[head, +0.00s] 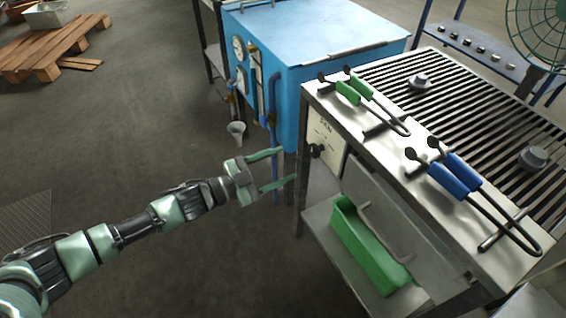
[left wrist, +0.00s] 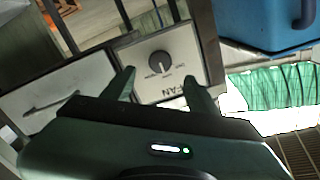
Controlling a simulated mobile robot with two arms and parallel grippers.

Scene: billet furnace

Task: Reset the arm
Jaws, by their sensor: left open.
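My left gripper (head: 279,171) reaches in from the left in the head view, its two fingers apart and nothing between them. It hangs in the air just left of the steel table's front. In the left wrist view its fingers (left wrist: 158,88) point at a white panel (left wrist: 185,75) marked FAN. The panel's dark round knob (left wrist: 158,62) shows between the fingertips, and the fingers look clear of it. In the head view the knob (head: 316,150) sticks out to the right of the gripper. My right gripper is not in view.
The slatted steel table (head: 440,215) carries green-handled tongs (head: 349,92), blue-handled tongs (head: 455,175) and metal weights. A green bin (head: 365,245) sits on its lower shelf. A blue cabinet (head: 300,40) with gauges stands behind. Open floor (head: 130,140) lies left; a pallet (head: 55,45) is far left.

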